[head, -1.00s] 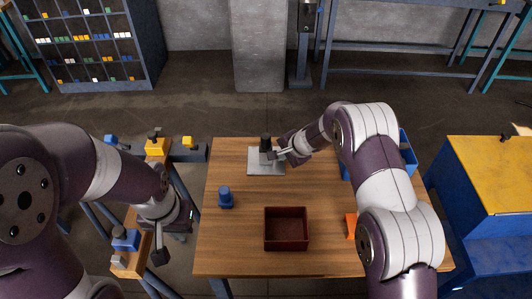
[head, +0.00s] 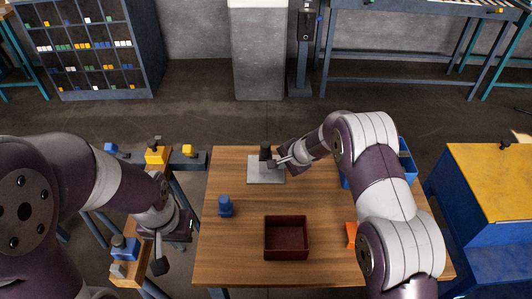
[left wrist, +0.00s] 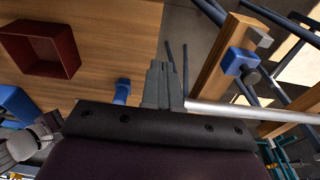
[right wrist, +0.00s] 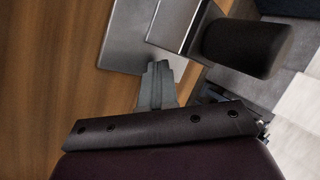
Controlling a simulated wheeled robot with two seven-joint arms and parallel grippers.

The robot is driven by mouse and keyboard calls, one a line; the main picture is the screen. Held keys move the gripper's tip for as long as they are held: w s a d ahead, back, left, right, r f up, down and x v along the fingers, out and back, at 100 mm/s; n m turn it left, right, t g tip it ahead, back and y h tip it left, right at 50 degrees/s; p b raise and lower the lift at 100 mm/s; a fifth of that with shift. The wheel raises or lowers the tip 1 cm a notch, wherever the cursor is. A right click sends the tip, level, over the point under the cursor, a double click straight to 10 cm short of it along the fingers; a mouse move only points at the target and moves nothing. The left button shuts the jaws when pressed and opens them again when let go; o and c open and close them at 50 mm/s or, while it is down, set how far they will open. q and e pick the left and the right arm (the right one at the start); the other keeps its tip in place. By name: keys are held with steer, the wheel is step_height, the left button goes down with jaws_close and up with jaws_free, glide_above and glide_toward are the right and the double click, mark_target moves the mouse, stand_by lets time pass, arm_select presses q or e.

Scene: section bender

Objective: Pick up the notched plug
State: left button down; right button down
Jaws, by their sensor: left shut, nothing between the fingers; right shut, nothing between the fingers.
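A blue plug-like piece (head: 225,206) stands upright on the left part of the wooden table; its notch is too small to make out. It also shows in the left wrist view (left wrist: 122,91), beside my fingers. I cannot tell for sure which is the notched plug. My left gripper (head: 159,266) is shut and empty, off the table's left edge.
A dark red open box (head: 286,254) stands at the table's front middle, with an orange piece (head: 351,233) to its right. A blue bin (head: 407,166) is partly behind my right arm. A wooden stand (head: 126,272) with blue and yellow pieces stands left of the table.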

arm_select(q)
steer(key=c, duration=1.4)
jaws_free()
steer(key=shift+w, duration=0.15)
steer(key=shift+c, duration=0.2)
steer(key=o, duration=0.7)
steer(key=w+d+r+m, duration=0.1)
steer(key=w, duration=0.5)
steer(key=shift+d+r+m, duration=0.2)
steer(key=shift+d+m, duration=0.05)
steer(key=shift+m, duration=0.05)
steer(key=m+t+h, duration=0.1)
steer(key=m+h, duration=0.2)
steer(key=m, duration=0.6)
glide_toward(264, 146)
steer(key=shift+h, duration=0.4)
steer(key=x, duration=1)
steer(key=shift+w+a+f, duration=0.15)
steer(key=shift+a+f, duration=0.1)
steer(key=shift+f, duration=0.2)
steer(key=shift+c, duration=0.2)
